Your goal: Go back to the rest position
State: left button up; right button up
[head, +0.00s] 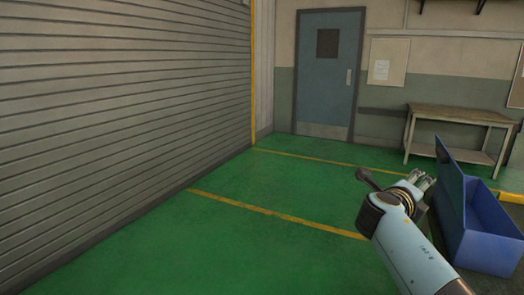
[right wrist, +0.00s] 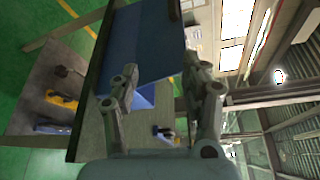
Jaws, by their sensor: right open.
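My right gripper (head: 424,181) is at the lower right of the head view, raised above the green floor and beside a blue bin. In the right wrist view, the two fingers of the right gripper (right wrist: 165,90) stand apart with nothing between them that they hold. My left gripper does not show in either view.
The blue bin (head: 490,238) stands at the right of the head view. A workbench (head: 462,115) is by the back wall, near a blue door (head: 327,75). A roller shutter (head: 120,90) fills the left side. The green floor (head: 230,240) in the middle is clear.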

jog(key=s+f+m+g+y+b, duration=0.2)
jog(key=s+f, duration=0.8)
jog(key=f, duration=0.5)
jog(key=s+d+f+m+g+y+b, duration=0.1)
jog(key=s+f+m+g+y+b, duration=0.1)
jog(key=s+f, duration=0.95)
jog(key=s+f+m+g+y+b, duration=0.15)
jog(key=s+f, duration=0.55)
jog(key=f, duration=1)
pick_arm(q)
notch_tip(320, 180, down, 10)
jog(key=b, duration=0.4)
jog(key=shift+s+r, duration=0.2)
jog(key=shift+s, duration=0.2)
pick_arm(e)
jog(key=s+a+f+m+g+y, duration=0.1)
jog(key=s+f+m, duration=0.4)
jog(key=s+m, duration=0.5)
jog(key=s+a+f+m+g+y, duration=0.2)
jog(key=s+f+m, duration=0.4)
jog(key=s+m, duration=0.5)
jog(key=s+a+f+m+g+y, duration=0.1)
jog(key=s+f+m, duration=0.4)
jog(key=s+m, duration=0.6)
jog(key=m+g+y, duration=0.1)
jog(key=m+y, duration=0.1)
jog(key=m, duration=0.1)
jog(key=shift+s+a+f+m, duration=0.15)
jog(key=shift+a+f+m, duration=0.2)
jog(key=shift+a, duration=0.05)
